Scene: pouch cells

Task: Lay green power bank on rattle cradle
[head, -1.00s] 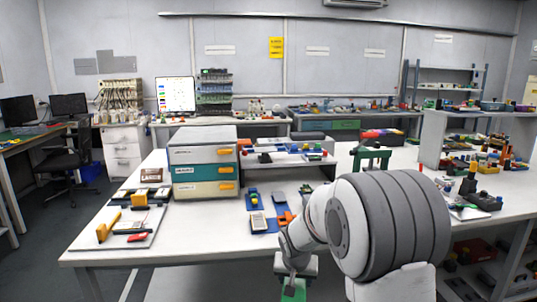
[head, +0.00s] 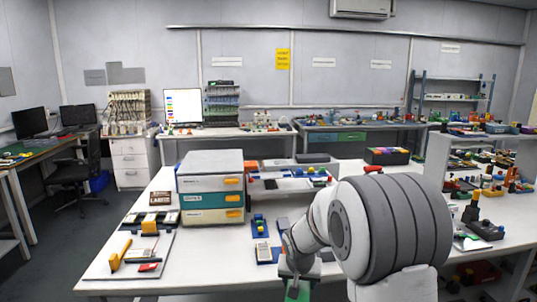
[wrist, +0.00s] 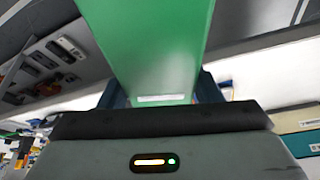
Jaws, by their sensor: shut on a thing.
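The green power bank (wrist: 150,45) rises from my gripper (wrist: 158,92) in the wrist view, with a dark blue finger on each side of it. My gripper is shut on it. In the head view my gripper (head: 296,277) is low in front of the table, and a green edge of the power bank (head: 302,291) shows at the bottom of the frame. I cannot tell which thing is the rattle cradle; it may be among the small fixtures on the table or hidden behind my arm.
The white table (head: 215,250) holds a drawer unit (head: 211,190), a board with yellow and red pieces (head: 165,245), and a blue tray (head: 262,240) close to my arm. A raised shelf (head: 290,185) stands behind. Bare tabletop lies between the board and the tray.

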